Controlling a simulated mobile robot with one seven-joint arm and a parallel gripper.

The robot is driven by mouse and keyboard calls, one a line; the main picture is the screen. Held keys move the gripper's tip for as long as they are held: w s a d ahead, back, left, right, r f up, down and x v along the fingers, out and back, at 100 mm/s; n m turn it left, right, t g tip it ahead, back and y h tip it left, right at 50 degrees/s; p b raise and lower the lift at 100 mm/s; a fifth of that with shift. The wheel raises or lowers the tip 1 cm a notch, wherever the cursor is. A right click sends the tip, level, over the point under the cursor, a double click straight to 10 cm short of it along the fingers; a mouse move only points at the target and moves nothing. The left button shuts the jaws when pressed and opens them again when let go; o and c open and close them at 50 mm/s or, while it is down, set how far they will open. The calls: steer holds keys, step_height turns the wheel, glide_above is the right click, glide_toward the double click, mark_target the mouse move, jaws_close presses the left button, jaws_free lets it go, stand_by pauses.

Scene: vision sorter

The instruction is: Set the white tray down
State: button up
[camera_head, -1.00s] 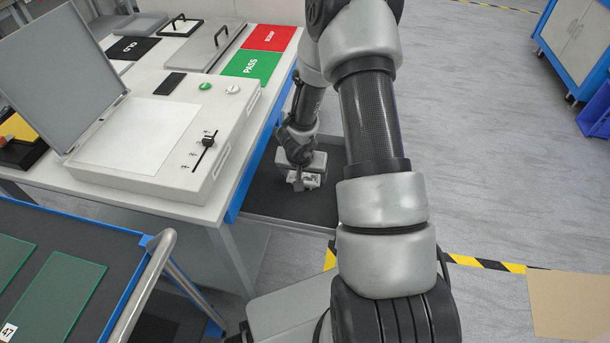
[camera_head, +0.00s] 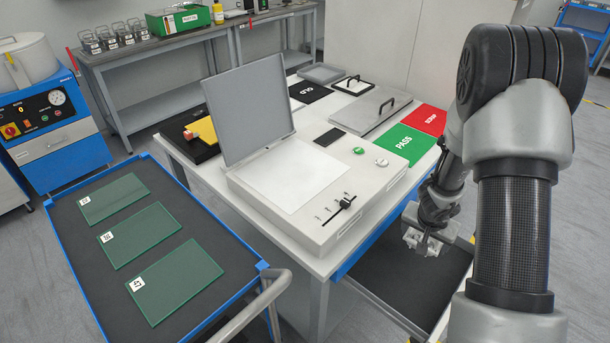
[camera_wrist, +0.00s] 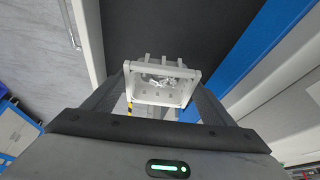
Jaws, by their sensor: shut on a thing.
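The white tray (camera_wrist: 160,97) is small and shows between the two fingers of my gripper (camera_wrist: 162,78) in the wrist view, with small pale bits inside it. My gripper is shut on it. In the head view my gripper (camera_head: 428,236) points down with the white tray (camera_head: 412,238) at its tip, partly hidden by the fingers. They are over the dark-lined pull-out shelf (camera_head: 425,285) at the right side of the white table. I cannot tell whether the tray touches the dark surface.
A light box (camera_head: 305,200) with its lid raised stands on the white table, near a green PASS mat (camera_head: 405,143) and a red mat (camera_head: 424,119). A blue cart (camera_head: 110,285) with several glass plates is at left. The dark shelf has free room in front.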

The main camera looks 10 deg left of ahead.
steer(key=w+a+r+n+y, duration=0.1)
steer(key=w+a+r+n, duration=0.2)
steer(key=a+r, duration=0.3)
step_height(320, 180, up, 14)
steer(key=n+g+y+p, duration=0.2)
steer(key=n+y, duration=0.3)
steer(key=n, duration=0.9)
glide_above(291, 179)
steer(key=d, duration=0.2)
steer(key=shift+t, duration=0.3)
steer(key=f, duration=0.6)
steer(key=f+b, duration=0.1)
steer(key=f, duration=0.2)
steer(key=shift+s+a+f, duration=0.1)
steer(key=shift+s+a, duration=0.3)
steer(key=shift+f, duration=0.25)
steer(key=o, duration=1.1)
steer(key=shift+r, duration=0.1)
